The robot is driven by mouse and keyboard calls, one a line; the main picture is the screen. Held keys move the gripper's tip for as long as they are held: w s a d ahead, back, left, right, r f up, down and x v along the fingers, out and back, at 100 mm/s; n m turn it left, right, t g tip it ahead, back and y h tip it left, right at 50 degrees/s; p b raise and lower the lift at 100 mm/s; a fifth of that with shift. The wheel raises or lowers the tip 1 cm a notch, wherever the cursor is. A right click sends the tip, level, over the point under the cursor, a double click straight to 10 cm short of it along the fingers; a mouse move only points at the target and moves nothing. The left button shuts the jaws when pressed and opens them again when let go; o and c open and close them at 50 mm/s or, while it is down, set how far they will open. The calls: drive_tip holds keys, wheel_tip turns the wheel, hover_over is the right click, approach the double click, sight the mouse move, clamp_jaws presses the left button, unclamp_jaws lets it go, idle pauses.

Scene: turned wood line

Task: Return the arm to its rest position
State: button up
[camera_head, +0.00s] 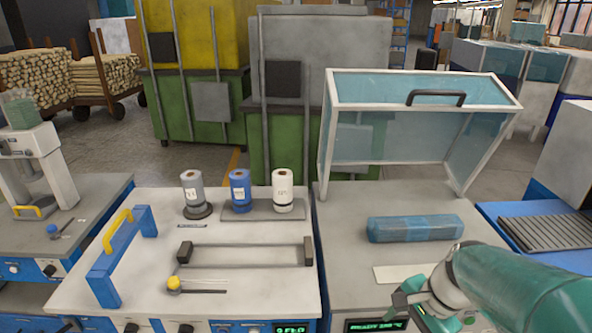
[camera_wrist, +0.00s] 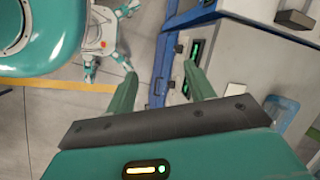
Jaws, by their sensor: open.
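My teal arm reaches in from the lower right of the head view. My gripper (camera_head: 410,302) is at its end, low in front of the right bench's front edge and display. In the wrist view my gripper (camera_wrist: 160,74) has its two teal fingers spread apart with nothing between them. Below the fingers, the wrist view shows floor, part of my own body and the bench fronts. The gripper touches nothing that I can see.
The right bench holds a blue wrapped block (camera_head: 415,228) under a raised clear hood (camera_head: 420,95). The left bench (camera_head: 240,225) holds grey, blue (camera_head: 240,190) and white (camera_head: 283,190) spools, a blue frame with a yellow handle (camera_head: 117,230), and a dark-ended bar fixture (camera_head: 245,255).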

drive_tip(key=s+a+r+n+t+h, duration=0.3)
drive_tip(key=s+a+r+n+t, duration=0.1)
drive_tip(key=r+n, duration=0.6)
drive_tip(key=s+a+n, duration=0.1)
drive_tip(key=n, duration=0.1)
drive_tip(key=shift+s+r+n+h, duration=0.2)
drive_tip(key=shift+n+h, duration=0.1)
drive_tip(key=shift+n, duration=0.1)
